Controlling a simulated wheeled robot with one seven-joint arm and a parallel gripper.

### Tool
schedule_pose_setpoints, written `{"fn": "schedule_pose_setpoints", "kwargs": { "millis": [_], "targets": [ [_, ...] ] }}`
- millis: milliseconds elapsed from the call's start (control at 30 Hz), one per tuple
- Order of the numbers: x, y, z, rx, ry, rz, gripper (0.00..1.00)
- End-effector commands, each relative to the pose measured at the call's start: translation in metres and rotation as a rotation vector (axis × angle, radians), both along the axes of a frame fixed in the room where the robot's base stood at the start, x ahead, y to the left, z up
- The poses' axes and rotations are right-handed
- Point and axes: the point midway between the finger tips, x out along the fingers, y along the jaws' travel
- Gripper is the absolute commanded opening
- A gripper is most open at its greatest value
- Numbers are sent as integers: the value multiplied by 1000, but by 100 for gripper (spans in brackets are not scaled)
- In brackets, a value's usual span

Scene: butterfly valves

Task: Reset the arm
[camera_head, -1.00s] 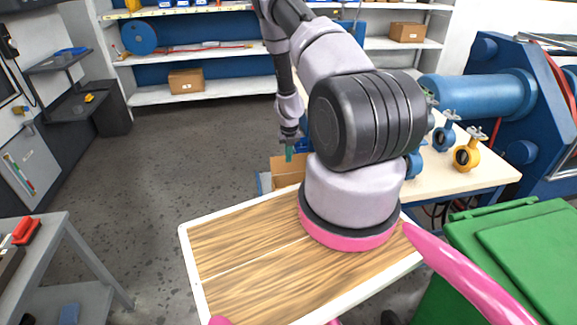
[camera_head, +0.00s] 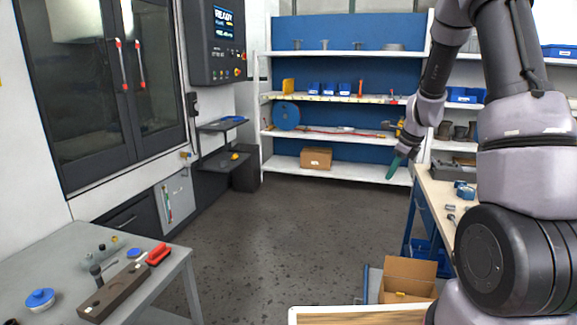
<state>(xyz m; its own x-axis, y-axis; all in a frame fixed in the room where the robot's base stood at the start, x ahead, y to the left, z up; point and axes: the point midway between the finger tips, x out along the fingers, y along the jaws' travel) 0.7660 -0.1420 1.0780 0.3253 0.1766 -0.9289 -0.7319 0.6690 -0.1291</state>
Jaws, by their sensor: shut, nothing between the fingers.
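My gripper (camera_head: 392,168) hangs at the end of my dark grey and pale arm, right of centre in the head view. Its green fingertips are together, with nothing between them. The fingers point down and slightly left, in mid-air in front of the lower shelves and above the floor. In the picture it lies just left of the workbench (camera_head: 433,200) end and well above the open cardboard box (camera_head: 408,268). My arm bends high at the upper right, and its top is cut off by the frame.
A shelf unit (camera_head: 345,175) stands at the back. A grey table (camera_head: 60,262) with a red-handled tool (camera_head: 158,254) is at lower left, beside a machine (camera_head: 95,90). The wood-topped board's white rim (camera_head: 330,311) shows at the bottom. The middle floor (camera_head: 290,235) is clear.

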Motion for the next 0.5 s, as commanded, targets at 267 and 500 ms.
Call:
{"fn": "schedule_pose_setpoints", "kwargs": {
  "millis": [267, 500],
  "targets": [
    [-67, 44, 130, -164, -212, 536, 0],
    [-148, 70, 203, -377, -371, 979, 0]
  ]
}}
